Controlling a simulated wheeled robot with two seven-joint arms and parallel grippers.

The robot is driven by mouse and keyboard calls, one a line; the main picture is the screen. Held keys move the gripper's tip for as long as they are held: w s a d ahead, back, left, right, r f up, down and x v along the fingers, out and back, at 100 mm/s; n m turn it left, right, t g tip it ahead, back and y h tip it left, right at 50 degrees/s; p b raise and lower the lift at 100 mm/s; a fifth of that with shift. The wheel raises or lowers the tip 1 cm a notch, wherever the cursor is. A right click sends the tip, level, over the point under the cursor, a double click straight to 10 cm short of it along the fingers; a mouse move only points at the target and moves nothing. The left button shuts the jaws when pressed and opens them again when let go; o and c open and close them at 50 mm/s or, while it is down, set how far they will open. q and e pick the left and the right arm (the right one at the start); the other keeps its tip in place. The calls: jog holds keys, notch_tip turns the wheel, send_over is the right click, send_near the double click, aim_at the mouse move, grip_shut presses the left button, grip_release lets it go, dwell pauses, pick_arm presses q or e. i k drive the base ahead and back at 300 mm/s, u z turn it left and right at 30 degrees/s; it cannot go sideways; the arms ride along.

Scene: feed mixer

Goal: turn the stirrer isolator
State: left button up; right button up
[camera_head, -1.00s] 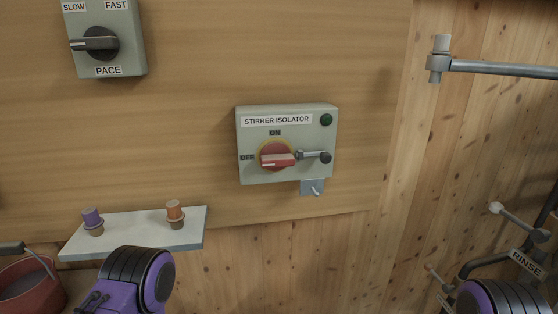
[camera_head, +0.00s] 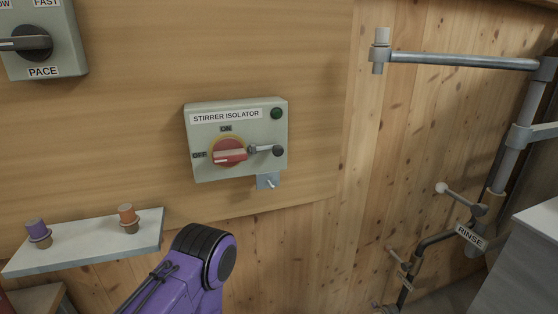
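The stirrer isolator (camera_head: 236,138) is a pale grey-green box on the wooden wall, near the middle of the view. Its red rotary handle (camera_head: 230,157) lies roughly level on a yellow ring, its lighter end towards OFF on the left. ON is marked above it. A small metal bar with a dark knob (camera_head: 278,151) sits at the right of the handle, and a dark green lamp (camera_head: 277,113) is above that. A small bracket with a peg (camera_head: 267,181) is below the box. One purple arm of mine shows below the isolator, apart from it. Neither gripper shows.
The PACE switch (camera_head: 41,42) is on the wall at upper left. A pale shelf (camera_head: 85,247) holds a purple-topped and an orange-topped plug. Pipes with a RINSE label (camera_head: 470,237) and a grey cabinet edge (camera_head: 535,260) stand at right. The wall around the isolator is clear.

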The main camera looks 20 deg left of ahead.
aim_at(228, 152)
jog(key=z, duration=0.05)
jog(key=k, duration=0.6)
jog(key=u, duration=0.8)
jog(key=i, duration=0.5)
